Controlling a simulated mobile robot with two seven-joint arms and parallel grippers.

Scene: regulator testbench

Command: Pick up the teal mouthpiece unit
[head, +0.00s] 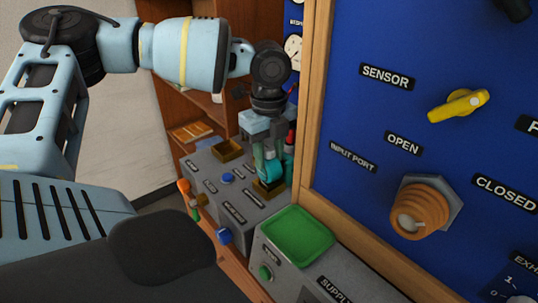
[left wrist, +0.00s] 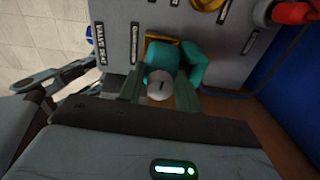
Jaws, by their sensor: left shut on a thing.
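The teal mouthpiece unit (head: 264,171) is at the grey bench box, right at a brass-coloured square holder (head: 268,189). My left gripper (head: 270,158) comes down from above and is shut on the unit. In the left wrist view the teal unit (left wrist: 194,62) shows between and beyond the fingers of my left gripper (left wrist: 160,88), with a round grey-white part facing the camera. The brass holder (left wrist: 152,40) shows right behind it. I cannot tell whether the unit still touches the holder. My right gripper is not in view.
The grey box (head: 215,185) has blue knobs and another brass holder (head: 228,149). A green tray (head: 298,235) sits on a lower grey box in front. The blue panel (head: 350,100) with its wooden frame rises close to the right of the gripper.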

